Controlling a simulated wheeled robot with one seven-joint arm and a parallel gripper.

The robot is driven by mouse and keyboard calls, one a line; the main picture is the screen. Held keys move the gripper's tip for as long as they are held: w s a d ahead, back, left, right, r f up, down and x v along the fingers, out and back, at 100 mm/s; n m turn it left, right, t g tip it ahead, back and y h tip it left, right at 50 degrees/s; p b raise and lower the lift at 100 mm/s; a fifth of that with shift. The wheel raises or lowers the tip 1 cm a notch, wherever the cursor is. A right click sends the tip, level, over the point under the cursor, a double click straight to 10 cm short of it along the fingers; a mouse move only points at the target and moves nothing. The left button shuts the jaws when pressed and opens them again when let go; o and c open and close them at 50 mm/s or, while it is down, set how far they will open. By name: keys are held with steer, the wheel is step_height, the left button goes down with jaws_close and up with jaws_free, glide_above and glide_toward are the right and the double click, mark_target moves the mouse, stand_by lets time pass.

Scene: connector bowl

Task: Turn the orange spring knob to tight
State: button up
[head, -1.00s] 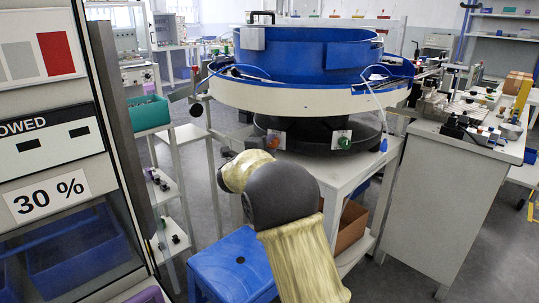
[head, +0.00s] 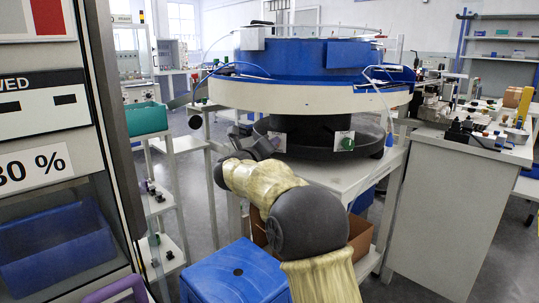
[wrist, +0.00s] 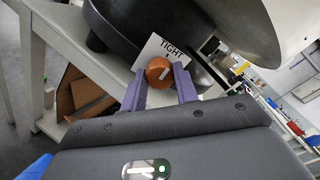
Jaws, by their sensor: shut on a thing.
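The orange spring knob (wrist: 159,70) shows in the wrist view, round with a short white mark on its face. A white card (wrist: 150,48) with the word TIGHT is behind it. The white mark points up, leaning to the right. My gripper (wrist: 160,78) has its two purple fingers on either side of the knob and is shut on it. In the head view my gripper (head: 262,143) is at the front left of the dark base under the blue bowl, and the orange knob is hidden behind it.
A green knob (head: 347,143) is to the right on the same base. The large blue bowl (head: 305,62) overhangs the knobs. A blue stool (head: 236,274) stands below my arm. A cabinet (head: 60,150) is close at left, and a grey bench (head: 455,215) stands at right.

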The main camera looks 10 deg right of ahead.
steer(key=shift+f+m, duration=0.15)
steer(key=shift+m, duration=0.15)
steer(key=o, duration=1)
steer(key=shift+a, duration=0.1)
steer(key=p+v, duration=0.3)
steer(key=v, duration=1.4)
steer(key=shift+s+a+p, duration=0.1)
steer(key=shift+p, duration=0.25)
